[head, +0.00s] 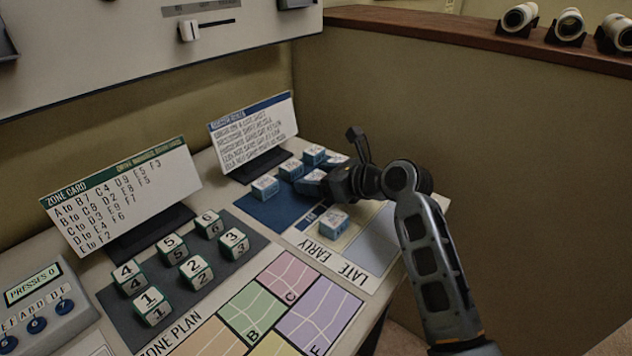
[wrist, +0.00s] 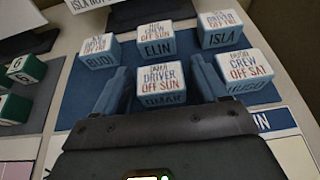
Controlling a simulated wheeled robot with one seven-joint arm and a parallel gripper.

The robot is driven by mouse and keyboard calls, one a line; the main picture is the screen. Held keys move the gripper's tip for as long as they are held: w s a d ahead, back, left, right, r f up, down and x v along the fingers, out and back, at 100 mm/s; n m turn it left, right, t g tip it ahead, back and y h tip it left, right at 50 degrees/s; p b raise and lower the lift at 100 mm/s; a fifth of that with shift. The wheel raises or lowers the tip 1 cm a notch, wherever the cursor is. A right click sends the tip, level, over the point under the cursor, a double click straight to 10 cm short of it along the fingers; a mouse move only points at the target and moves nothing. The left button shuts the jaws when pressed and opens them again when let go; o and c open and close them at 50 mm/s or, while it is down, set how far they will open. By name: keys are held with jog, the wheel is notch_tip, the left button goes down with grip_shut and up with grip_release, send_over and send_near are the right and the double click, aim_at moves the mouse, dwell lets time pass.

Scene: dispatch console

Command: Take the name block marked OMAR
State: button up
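The OMAR block (wrist: 160,84), blue with a white top reading DRIVER OFF SUN, stands on the dark blue mat (wrist: 75,108). In the wrist view my gripper (wrist: 163,73) is open, with one finger on each side of this block and a visible gap to both. The lower front of the block is partly cut off by the gripper body. In the head view my gripper (head: 322,180) is low over the mat and partly hides the blocks there.
Close around are the blocks BUDI (wrist: 98,51), ELIN (wrist: 155,40), ISLA (wrist: 220,30) and HUGO (wrist: 247,70), which is near the right finger. Another block (head: 333,224) sits on the EARLY/LATE board. Numbered blocks (head: 195,270) and two upright cards stand to the left.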

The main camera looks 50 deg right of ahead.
jog(key=c, duration=0.8)
jog(key=shift+r, duration=0.1)
jog(key=shift+c, duration=0.2)
